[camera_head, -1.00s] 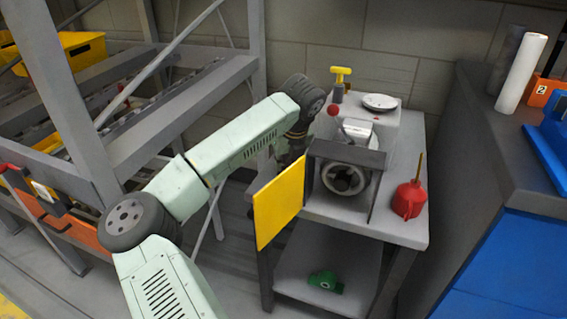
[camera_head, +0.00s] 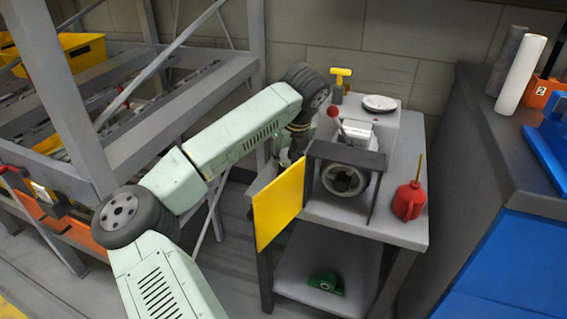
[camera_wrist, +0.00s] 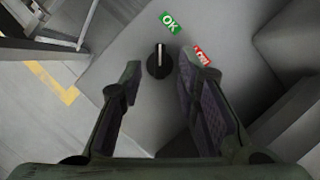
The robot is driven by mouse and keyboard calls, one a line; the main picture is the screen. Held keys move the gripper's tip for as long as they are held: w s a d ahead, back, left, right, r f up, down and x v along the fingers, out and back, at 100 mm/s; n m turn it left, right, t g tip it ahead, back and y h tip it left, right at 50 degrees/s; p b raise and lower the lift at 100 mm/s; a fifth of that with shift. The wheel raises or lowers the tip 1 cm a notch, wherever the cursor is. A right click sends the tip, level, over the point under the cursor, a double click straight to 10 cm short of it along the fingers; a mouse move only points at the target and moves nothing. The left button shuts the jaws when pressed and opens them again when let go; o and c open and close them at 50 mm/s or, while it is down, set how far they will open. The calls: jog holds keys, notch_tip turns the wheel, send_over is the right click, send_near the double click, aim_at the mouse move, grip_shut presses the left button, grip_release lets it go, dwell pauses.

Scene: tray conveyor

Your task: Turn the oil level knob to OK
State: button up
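The oil level knob (camera_wrist: 158,60) is round and black with a white pointer line, on a grey face in the wrist view. The line points up in the picture. A green OK label (camera_wrist: 170,22) is above and slightly right of the knob. A red label (camera_wrist: 202,57) with unclear white writing is to its right. My gripper (camera_wrist: 158,67) is open, with one finger on each side of the knob and a gap on both sides. In the head view the knob is not visible, and my gripper is mostly hidden behind the yellow panel and machine.
A yellow panel (camera_head: 279,204) stands at the left front of the machine table (camera_head: 385,230). A red-ball lever (camera_head: 333,111), a handwheel (camera_head: 343,180) and a red oil can (camera_head: 408,200) are on the right. A grey rack frame (camera_head: 185,90) stands left of my arm.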

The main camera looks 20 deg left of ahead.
jog(key=v, duration=0.9)
